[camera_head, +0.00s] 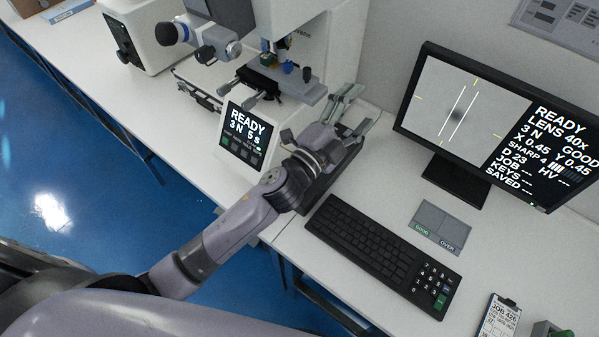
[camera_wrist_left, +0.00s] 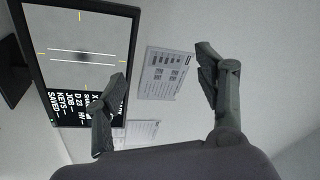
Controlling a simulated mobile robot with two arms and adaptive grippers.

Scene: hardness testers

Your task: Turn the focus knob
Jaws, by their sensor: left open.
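The hardness tester (camera_head: 335,40) stands at the top middle of the head view, with its stage (camera_head: 285,82) and a front panel (camera_head: 245,138) reading READY, 3 N, 5 s. I cannot make out the focus knob for certain; my left gripper and wrist cover part of the tester's right side. My left gripper (camera_head: 366,102) is open beside the tester's base, its fingers pointing toward the wall. In the left wrist view, nothing is between its fingers (camera_wrist_left: 163,75). The monitor (camera_head: 455,115) shows two white lines around a dark blurred spot, with READY, LENS 40x, GOOD and SHARP 4.
A black keyboard (camera_head: 370,245) lies in front of the monitor, near a grey GOOD/OVER tray (camera_head: 440,224). A clipboard (camera_head: 497,318) is at the lower right. A second white instrument (camera_head: 150,30) stands left. Wall sheets (camera_wrist_left: 163,73) show beyond my fingers. The white table's front edge borders blue floor.

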